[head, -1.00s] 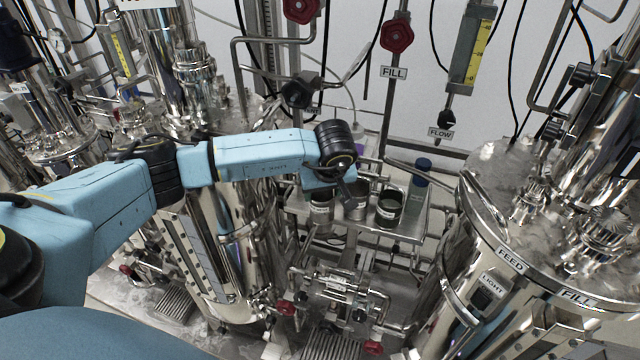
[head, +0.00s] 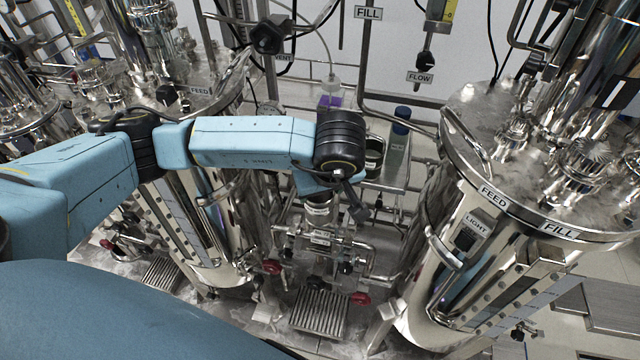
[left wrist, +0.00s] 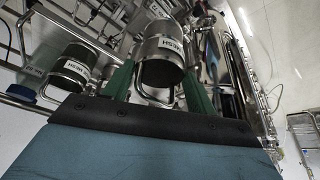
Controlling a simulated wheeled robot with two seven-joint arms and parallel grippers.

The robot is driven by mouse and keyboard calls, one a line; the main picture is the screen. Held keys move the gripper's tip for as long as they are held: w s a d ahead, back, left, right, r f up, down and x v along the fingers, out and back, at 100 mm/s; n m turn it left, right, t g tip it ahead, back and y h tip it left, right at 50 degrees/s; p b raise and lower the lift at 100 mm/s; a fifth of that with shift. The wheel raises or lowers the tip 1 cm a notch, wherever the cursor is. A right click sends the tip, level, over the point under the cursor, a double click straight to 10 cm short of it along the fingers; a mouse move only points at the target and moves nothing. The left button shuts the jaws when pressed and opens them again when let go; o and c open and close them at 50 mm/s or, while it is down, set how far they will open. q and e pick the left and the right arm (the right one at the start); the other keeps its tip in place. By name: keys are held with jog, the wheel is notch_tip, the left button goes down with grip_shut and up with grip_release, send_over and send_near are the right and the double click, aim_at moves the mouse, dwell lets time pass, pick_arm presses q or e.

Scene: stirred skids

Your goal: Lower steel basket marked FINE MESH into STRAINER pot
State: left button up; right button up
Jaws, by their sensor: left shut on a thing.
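My left gripper (head: 340,188) hangs near the middle of the head view, its fingertips mostly hidden behind its wrist. The basket shows below the wrist in the head view (head: 318,213), in front of the tray. I cannot tell which vessel is the STRAINER pot. My right gripper is not in view.
The steel tray (head: 396,182) also carries a blue-capped bottle (head: 401,122). A large steel tank marked FEED and FILL (head: 470,205) stands at right, another (head: 190,190) at left. Pipework with red-handled valves (head: 330,260) lies below the basket.

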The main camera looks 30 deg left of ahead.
pick_arm(q)
jog(key=shift+r, duration=0.15)
jog(key=shift+r+p, duration=0.6)
jog(key=shift+r, duration=0.45)
